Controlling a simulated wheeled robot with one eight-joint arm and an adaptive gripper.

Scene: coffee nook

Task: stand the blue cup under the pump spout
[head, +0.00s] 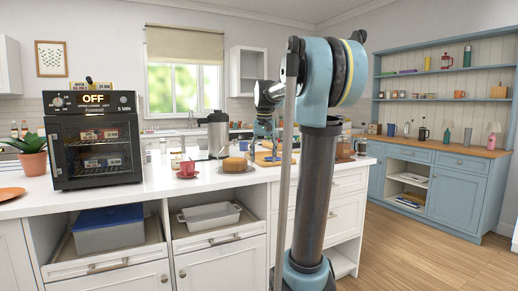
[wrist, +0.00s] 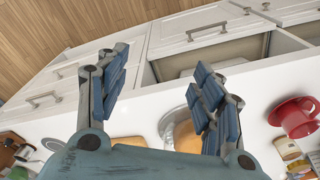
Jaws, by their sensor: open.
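A silver pump pot (head: 217,136) with a dark top stands on the white counter in the head view; its spout points left. No blue cup shows clearly in the wrist view.
A red cup (head: 187,168) sits on a saucer near the counter's front; it also shows in the wrist view (wrist: 300,117). A round brown item (head: 235,164) stands beside it. A black oven (head: 95,140) stands at left. Open drawers (head: 214,238) jut out below the counter (head: 160,183).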

